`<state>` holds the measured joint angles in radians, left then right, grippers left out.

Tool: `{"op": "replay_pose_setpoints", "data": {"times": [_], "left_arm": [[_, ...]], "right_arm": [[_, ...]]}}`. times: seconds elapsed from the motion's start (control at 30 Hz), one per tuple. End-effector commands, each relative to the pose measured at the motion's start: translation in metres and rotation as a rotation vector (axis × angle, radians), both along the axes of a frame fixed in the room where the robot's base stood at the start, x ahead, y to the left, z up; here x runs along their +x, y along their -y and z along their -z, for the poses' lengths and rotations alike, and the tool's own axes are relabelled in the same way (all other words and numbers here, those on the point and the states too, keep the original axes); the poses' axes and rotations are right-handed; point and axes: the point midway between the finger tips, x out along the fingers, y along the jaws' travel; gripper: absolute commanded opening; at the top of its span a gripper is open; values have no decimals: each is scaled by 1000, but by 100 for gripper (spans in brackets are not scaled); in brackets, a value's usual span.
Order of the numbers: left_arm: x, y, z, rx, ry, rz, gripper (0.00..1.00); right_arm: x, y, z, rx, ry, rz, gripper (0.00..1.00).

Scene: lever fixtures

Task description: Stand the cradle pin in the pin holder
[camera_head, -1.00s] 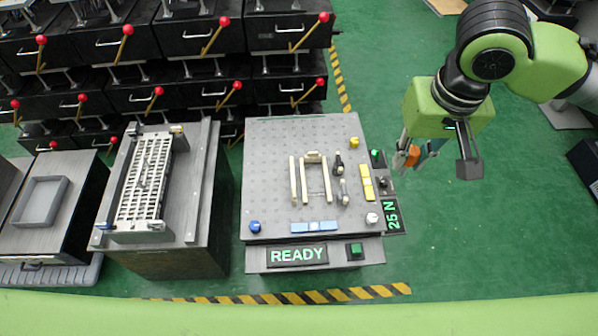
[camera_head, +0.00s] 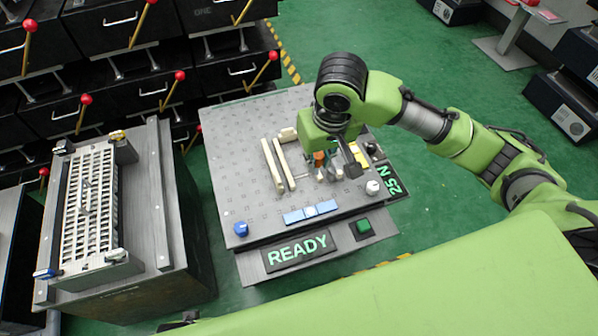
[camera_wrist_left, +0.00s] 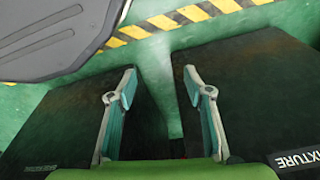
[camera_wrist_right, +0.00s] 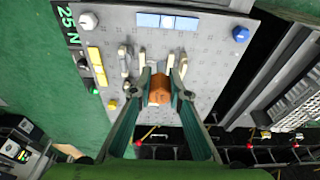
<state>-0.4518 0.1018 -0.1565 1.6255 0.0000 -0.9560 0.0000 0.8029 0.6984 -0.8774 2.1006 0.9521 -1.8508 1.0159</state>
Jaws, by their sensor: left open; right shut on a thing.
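My right gripper (camera_head: 322,172) is shut on an orange-brown cylindrical piece (camera_wrist_right: 159,90), which looks like the cradle pin. The piece also shows as orange in the head view (camera_head: 319,159). The gripper is over the right part of the grey perforated plate (camera_head: 235,170), beside the cream rails (camera_head: 272,166); I cannot tell whether the piece touches anything below. I cannot pick out the pin holder for sure; the gripper hides part of the plate. My left gripper (camera_wrist_left: 160,95) is open and empty, above dark fixture boxes and green floor.
On the plate are a blue knob (camera_head: 240,229), a blue bar (camera_head: 310,211) and a white knob (camera_head: 372,187). A READY sign (camera_head: 297,250) and green button (camera_head: 363,227) are at its front. A white slotted rack (camera_head: 90,205) stands left on another box.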

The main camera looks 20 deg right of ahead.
Motion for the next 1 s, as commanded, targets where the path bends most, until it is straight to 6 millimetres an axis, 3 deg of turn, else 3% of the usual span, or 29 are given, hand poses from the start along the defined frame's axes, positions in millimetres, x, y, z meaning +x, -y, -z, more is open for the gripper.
{"op": "replay_pose_setpoints", "data": {"times": [0.13, 0.27, 0.6, 1.0], "left_arm": [[7, 1, -7, -1, 10, -1, 47], [14, 2, -24, -3, 22, -3, 47], [26, 2, -88, -5, 56, -9, 47], [20, 0, -158, -6, 90, -15, 47]], "right_arm": [[4, 1, 15, -2, -3, 7, 0], [23, 1, 24, -3, -3, 9, 0], [91, 1, 54, -2, -2, 9, 0], [131, 0, 103, -2, -3, 6, 0]]}}
